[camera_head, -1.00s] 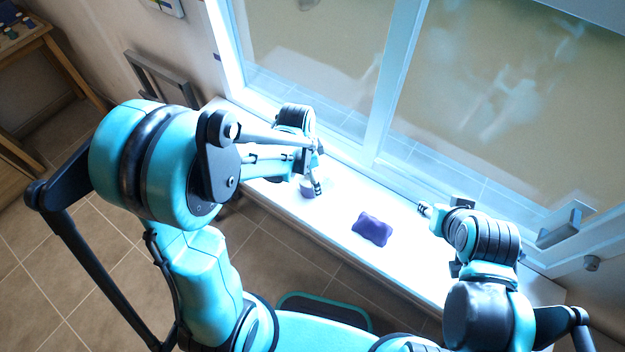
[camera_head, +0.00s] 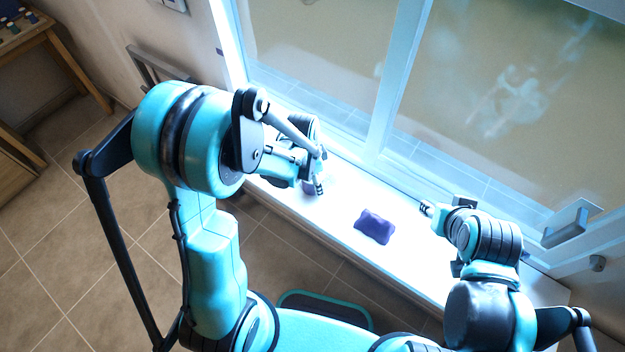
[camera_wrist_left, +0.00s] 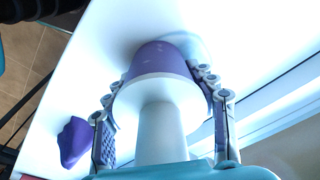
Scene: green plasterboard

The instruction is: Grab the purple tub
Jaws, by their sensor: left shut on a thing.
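The purple tub (camera_wrist_left: 160,60) is between the two fingers of my left gripper (camera_wrist_left: 158,84) in the left wrist view, and the fingers are shut on its sides. A round white face and a pale stem show in front of the tub there. In the head view only a small purple part of the tub (camera_head: 309,188) shows beside my left gripper (camera_head: 318,184), over the white sill. The arm hides the rest. My right gripper (camera_head: 427,208) is over the right part of the sill, away from the tub; its finger opening is too small to judge.
A dark purple, pillow-shaped object (camera_head: 374,227) lies on the white sill (camera_head: 410,262), right of the tub. It also shows in the left wrist view (camera_wrist_left: 75,140). A window (camera_head: 385,110) stands behind the sill. A wooden table (camera_head: 30,40) is at far left.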

